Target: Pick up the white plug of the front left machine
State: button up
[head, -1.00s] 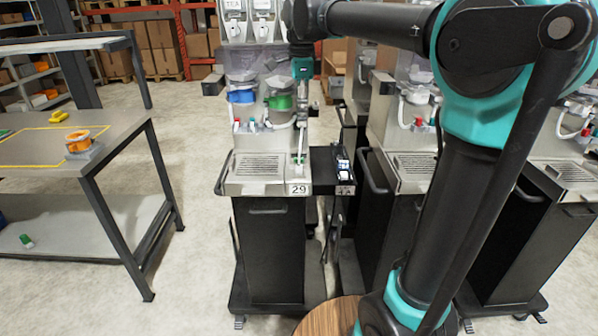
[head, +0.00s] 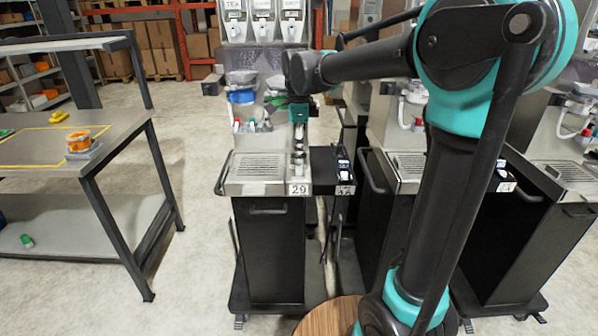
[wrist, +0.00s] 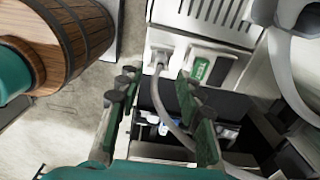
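The front left machine (head: 255,188), labelled 29, stands in the middle of the head view. In the wrist view, a pale plug (wrist: 158,62) sits on its panel, beside a green switch (wrist: 200,68). A grey cable (wrist: 180,125) curves from the plug down past the right finger. My gripper (wrist: 157,79) is open and empty, with the plug showing between and just beyond its fingertips. In the head view my gripper (head: 299,150) points down above the right front part of the machine. The plug is too small to make out there.
A black side box (head: 330,165) is close to the right of the machine. More machines (head: 410,165) stand further right. A workbench (head: 120,135) with an orange roll (head: 80,140) is at the left. Open floor lies between bench and machine.

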aim_at(299, 165)
notch_tip(299, 165, down, 5)
dwell(0.3)
jog(key=shift+c, duration=0.3)
grip_shut()
